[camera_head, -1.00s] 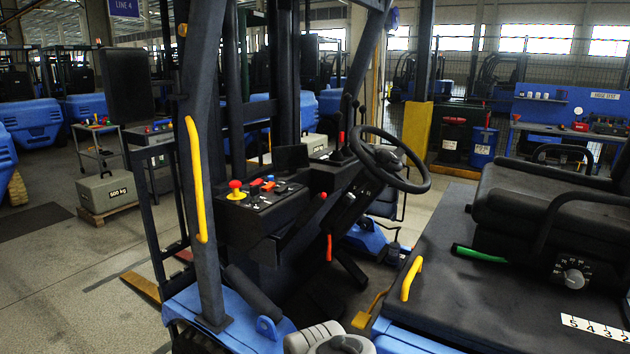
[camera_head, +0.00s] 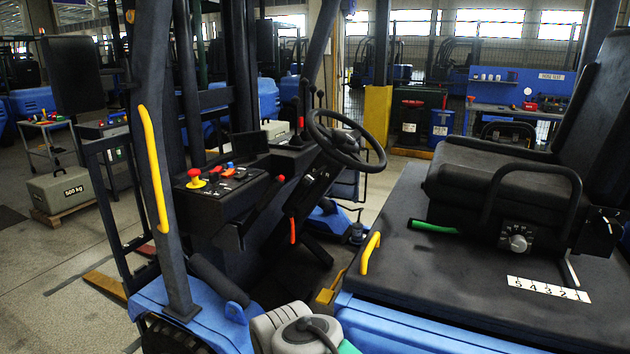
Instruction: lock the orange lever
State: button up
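The orange lever (camera_head: 292,230) is a short, bright orange-red handle. It hangs nearly upright under the dash and steering column of the blue forklift, left of centre in the head view. Its upper end meets dark parts, and I cannot tell how it is mounted. A grey and white rounded part of my own arm shows at the bottom edge, well below the lever and apart from it. My gripper is not in view.
The steering wheel (camera_head: 346,139) is above and right of the lever. The control panel (camera_head: 221,181) is at its left. A yellow handle (camera_head: 370,252) and the seat deck (camera_head: 430,285) lie to the right. The dark post (camera_head: 160,180) stands at the left.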

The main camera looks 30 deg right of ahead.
aim_at(291, 214)
jog(key=u, duration=0.05)
jog(key=k, duration=0.65)
jog(key=u, duration=0.4)
jog(key=i, duration=1.25)
jog(key=z, duration=0.2)
